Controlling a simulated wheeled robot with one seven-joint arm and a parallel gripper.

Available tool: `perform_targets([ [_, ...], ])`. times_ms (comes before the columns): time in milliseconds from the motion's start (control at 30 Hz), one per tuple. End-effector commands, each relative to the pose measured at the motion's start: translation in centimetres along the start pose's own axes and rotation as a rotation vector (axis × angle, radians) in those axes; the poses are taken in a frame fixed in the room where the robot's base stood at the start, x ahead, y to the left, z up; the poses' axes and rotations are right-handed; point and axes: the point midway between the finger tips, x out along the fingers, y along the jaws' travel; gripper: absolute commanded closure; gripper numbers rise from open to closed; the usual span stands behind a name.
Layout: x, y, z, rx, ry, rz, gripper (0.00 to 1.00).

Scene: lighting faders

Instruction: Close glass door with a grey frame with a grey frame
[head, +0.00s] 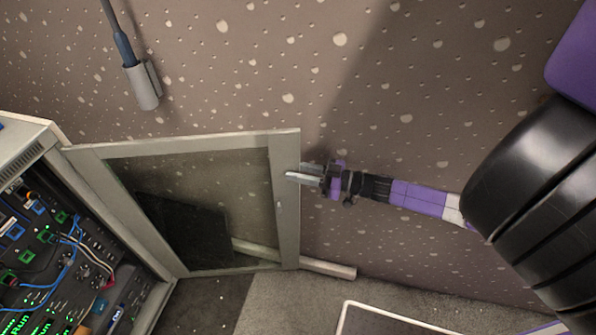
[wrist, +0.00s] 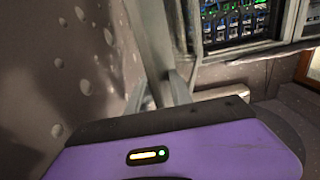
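The glass door with a grey frame (head: 287,215) stands wide open in the head view, swung out to the right from the cabinet. Its hinge side is at the cabinet's front edge. My gripper (head: 293,175) is at the upper part of the door's free upright, its fingertips overlapping that upright; whether they touch it is unclear. In the wrist view the two fingers (wrist: 160,90) look apart, with a grey upright of the door (wrist: 150,35) rising just beyond them. The purple gripper body hides the lower part of that view.
The cabinet (head: 50,150), with lit panels and cables inside, stands at the left. A speckled brown wall lies behind the door. A grey fixture (head: 143,86) hangs at upper left. A pale bar (head: 328,269) runs low along the wall. A white-edged panel (head: 385,322) is at the bottom.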

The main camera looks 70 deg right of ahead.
Motion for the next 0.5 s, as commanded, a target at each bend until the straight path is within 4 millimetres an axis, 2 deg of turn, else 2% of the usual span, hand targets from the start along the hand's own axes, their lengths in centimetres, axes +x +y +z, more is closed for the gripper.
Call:
perform_targets([
  [167,-0.3,-0.4,-0.2,0.001,0.0,0.014,1.0],
  [500,-1.0,-2.7,-0.2,0.001,-0.003,0.058,1.0],
])
